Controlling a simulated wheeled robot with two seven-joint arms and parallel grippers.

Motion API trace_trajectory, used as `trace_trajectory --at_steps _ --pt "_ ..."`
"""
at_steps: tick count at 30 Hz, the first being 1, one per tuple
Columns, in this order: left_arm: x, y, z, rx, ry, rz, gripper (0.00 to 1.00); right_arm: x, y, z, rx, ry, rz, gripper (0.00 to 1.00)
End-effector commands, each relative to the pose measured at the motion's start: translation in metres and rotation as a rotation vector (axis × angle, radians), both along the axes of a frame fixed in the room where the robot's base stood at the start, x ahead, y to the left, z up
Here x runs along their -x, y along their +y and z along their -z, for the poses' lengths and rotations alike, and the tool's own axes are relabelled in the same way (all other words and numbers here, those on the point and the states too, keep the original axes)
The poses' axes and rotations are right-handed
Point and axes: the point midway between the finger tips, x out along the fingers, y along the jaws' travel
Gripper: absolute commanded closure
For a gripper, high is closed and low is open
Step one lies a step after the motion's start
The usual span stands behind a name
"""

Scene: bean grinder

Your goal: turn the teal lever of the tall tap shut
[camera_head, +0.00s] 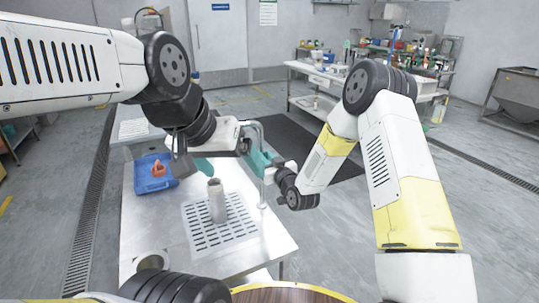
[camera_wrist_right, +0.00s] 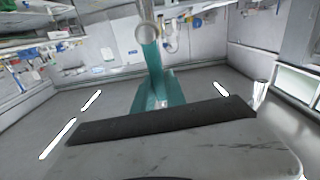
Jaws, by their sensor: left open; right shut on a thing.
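The tall tap (camera_head: 262,185) is a metal post with a bent neck, at the right edge of the metal table. My right gripper (camera_head: 262,158) reaches it from the right. In the right wrist view the round metal tap part (camera_wrist_right: 147,33) is at the top. A teal lever (camera_wrist_right: 151,55) runs down from it between the teal fingers of my right gripper (camera_wrist_right: 152,82), which are shut on it. The lever's exact angle is hard to tell in the head view. My left gripper (camera_head: 205,165) is open above the table, left of the tap, partly hidden by its own arm.
A grey cylindrical container (camera_head: 217,207) stands on the slotted drain plate (camera_head: 240,232), just below my left gripper. A blue tray (camera_head: 142,184) with an orange object (camera_head: 158,169) lies at the left. The table's front right is clear.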

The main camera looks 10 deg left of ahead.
Motion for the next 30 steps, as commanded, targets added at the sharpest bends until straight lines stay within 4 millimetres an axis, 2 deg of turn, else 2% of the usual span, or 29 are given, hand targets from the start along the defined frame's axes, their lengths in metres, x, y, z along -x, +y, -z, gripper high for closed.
trace_trajectory --at_steps 20,21,24,30 --pt "0.0 0.0 0.0 0.0 0.0 0.0 0.12 -0.0022 -0.0045 0.0023 -0.055 0.044 0.001 1.0" --pt "0.0 0.0 0.0 0.0 0.0 0.0 0.12 -0.0022 -0.0045 0.0023 -0.055 0.044 0.001 0.82" --pt "0.0 0.0 0.0 0.0 0.0 0.0 0.12 -0.0023 -0.0044 0.002 -0.054 0.043 0.001 0.62" --pt "0.0 0.0 0.0 0.0 0.0 0.0 0.12 -0.0023 -0.0039 0.0011 -0.055 0.041 0.0 0.62"
